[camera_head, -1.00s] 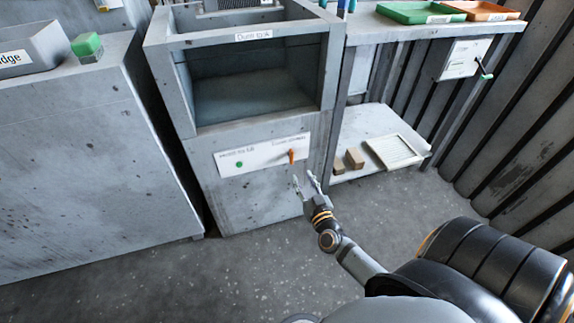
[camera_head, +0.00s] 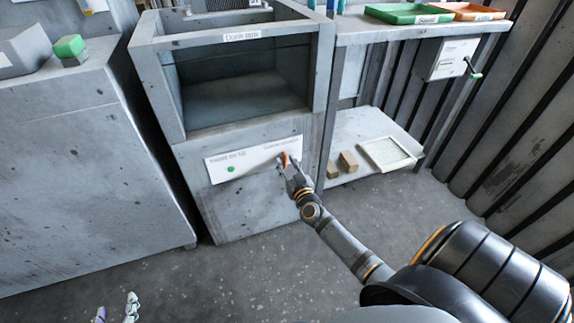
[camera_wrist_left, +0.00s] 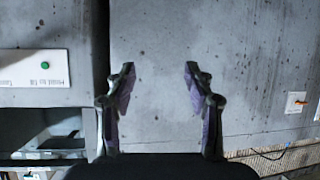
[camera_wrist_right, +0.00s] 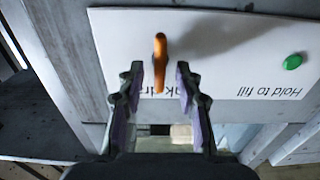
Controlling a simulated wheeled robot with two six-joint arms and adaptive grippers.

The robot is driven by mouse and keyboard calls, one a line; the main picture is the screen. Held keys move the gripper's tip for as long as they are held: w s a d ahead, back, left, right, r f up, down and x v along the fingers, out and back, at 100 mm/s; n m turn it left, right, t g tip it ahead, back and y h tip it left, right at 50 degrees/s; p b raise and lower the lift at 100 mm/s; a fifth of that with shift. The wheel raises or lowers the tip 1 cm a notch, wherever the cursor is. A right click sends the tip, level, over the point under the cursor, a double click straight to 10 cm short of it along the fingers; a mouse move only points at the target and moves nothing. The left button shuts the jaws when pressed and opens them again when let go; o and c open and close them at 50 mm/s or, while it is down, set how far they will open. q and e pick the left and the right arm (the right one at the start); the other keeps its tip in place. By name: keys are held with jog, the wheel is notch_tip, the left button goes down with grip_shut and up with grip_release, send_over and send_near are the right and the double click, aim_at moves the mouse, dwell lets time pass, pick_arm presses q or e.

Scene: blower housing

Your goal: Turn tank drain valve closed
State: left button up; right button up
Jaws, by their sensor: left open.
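The tank drain valve's orange handle (camera_head: 285,157) is on the white panel (camera_head: 221,174) on the tank's front. In the right wrist view the orange handle (camera_wrist_right: 160,50) points along my fingers. My right gripper (camera_head: 286,163) is at the handle. In the right wrist view its open fingers (camera_wrist_right: 159,72) lie on either side of the handle's near end, with gaps visible on both sides. It partly covers the handle in the head view. My left gripper (camera_head: 117,309) is low at the bottom left, open and empty in the left wrist view (camera_wrist_left: 157,80).
A green button (camera_head: 231,169) sits on the same panel, marked "Hold to fill" in the right wrist view. The open tank (camera_head: 240,40) is above. A shelf with small blocks (camera_head: 347,162) and a white tray (camera_head: 390,153) stands to the right. The floor in front is clear.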

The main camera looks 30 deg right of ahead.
grip_shut()
pick_arm(q)
jog(key=shift+s, duration=0.1)
dwell(0.3)
pick_arm(e)
jog(key=shift+m, duration=0.3)
pick_arm(q)
jog(key=s+d+f+g+p, duration=0.1)
jog(key=s+f+g+p, duration=0.1)
jog(key=s+f+g, duration=0.65)
jog(key=shift+w+a+r+t+b, duration=0.1)
jog(key=shift+w+r+t+b, duration=0.1)
jog(key=shift+w+r+t, duration=0.5)
jog(key=shift+w+a+r+t+b, duration=0.1)
jog(key=shift+w+r+t+b, duration=0.25)
jog(key=shift+w+t, duration=0.65)
jog(key=shift+w+a+r+t+b, duration=0.1)
jog(key=shift+w+r+t, duration=0.5)
jog(key=shift+t, duration=0.55)
pick_arm(e)
jog(key=shift+s+d+f+m, duration=0.1)
jog(key=shift+f+m, duration=0.05)
jog(key=shift+m, duration=2.8)
jog(key=shift+w+d+f+m, duration=0.1)
jog(key=shift+m, duration=2.8)
jog(key=shift+s+d+f+m, duration=0.1)
jog(key=shift+f+m, duration=0.05)
jog(key=shift+m, duration=2.8)
